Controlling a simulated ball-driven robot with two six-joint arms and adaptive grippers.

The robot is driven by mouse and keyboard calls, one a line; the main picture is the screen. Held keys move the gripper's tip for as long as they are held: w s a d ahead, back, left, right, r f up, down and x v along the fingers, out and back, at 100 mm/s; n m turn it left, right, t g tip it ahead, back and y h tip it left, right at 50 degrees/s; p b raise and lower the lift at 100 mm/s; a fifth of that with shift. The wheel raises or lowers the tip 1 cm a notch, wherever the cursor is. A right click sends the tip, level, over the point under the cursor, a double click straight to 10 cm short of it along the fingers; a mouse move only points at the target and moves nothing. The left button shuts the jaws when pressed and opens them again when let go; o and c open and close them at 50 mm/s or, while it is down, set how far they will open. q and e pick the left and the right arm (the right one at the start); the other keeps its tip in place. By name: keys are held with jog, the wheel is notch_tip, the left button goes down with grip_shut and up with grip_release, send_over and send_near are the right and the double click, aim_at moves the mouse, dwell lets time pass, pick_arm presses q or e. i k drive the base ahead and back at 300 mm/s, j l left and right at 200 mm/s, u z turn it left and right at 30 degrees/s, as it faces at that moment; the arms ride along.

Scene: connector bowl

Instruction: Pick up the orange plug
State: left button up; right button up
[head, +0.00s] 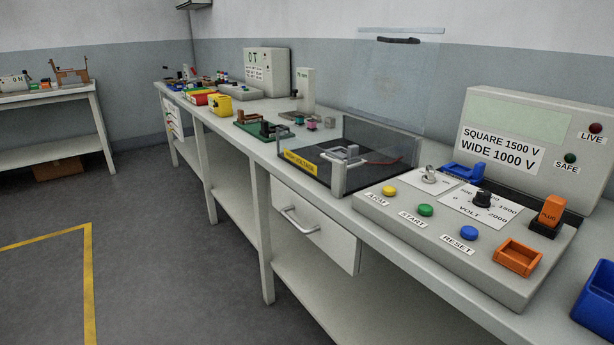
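The orange plug (551,211) stands upright in a dark base at the right of the sloped grey control panel (470,235). It has a label on its face that seems to read "PLUG". An empty-looking orange open holder (517,258) sits nearer the panel's front edge. Neither of my grippers is in the head view, so I cannot see where they are relative to the plug.
A blue bin (596,300) stands at the bench's right end. Floor in front is clear.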

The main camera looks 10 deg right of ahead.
aim_at(554, 209)
jog(key=z, duration=1.65)
jog(key=i+j, duration=0.1)
jog(key=j, duration=0.2)
jog(key=i+j, duration=0.15)
jog(key=j, duration=0.2)
jog(key=l+z, duration=0.05)
